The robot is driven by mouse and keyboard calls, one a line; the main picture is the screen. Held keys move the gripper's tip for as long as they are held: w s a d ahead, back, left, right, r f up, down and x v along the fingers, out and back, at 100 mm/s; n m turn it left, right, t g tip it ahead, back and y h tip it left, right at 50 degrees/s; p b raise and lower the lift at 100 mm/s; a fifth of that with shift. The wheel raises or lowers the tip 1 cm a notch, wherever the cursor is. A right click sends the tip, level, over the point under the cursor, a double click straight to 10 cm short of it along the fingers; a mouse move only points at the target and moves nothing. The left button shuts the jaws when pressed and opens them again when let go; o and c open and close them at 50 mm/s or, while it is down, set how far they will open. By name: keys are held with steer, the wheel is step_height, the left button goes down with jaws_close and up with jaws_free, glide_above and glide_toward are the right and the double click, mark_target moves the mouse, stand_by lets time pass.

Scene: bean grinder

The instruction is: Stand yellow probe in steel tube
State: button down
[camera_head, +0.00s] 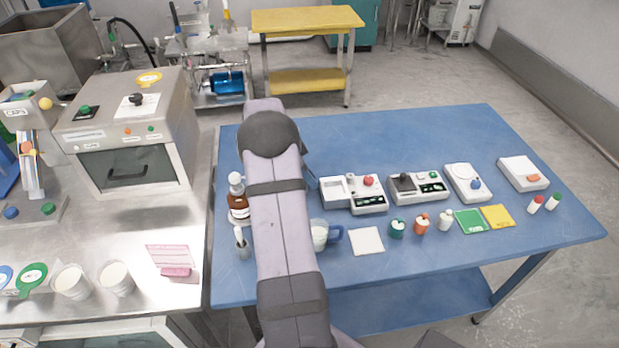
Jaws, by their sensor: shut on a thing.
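My arm crosses the middle of the view and hides part of the blue table. My gripper is not visible; it may be behind the arm. I cannot make out a yellow probe anywhere. A small grey cylinder (243,252) stands at the blue table's left edge, just left of my arm, with a pale-topped thin thing standing up from it. It may be the steel tube, but it is too small to be sure.
A brown bottle (238,205) stands behind the grey cylinder. A glass mug (319,235) and white pad (367,241) are right of my arm. Several white devices (465,183), small bottles and a yellow packet (497,215) lie farther right. The blue table's (430,135) back is clear.

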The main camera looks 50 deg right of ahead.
steer(key=shift+f+b, duration=0.25)
steer(key=shift+b, duration=0.15)
steer(key=c, duration=1)
jaws_free()
steer(key=shift+r, duration=0.15)
steer(key=shift+s+r+p, duration=0.1)
steer(key=shift+r+p, duration=0.6)
steer(key=shift+r, duration=0.65)
steer(key=shift+r+p, duration=1)
steer(key=shift+r, duration=1.05)
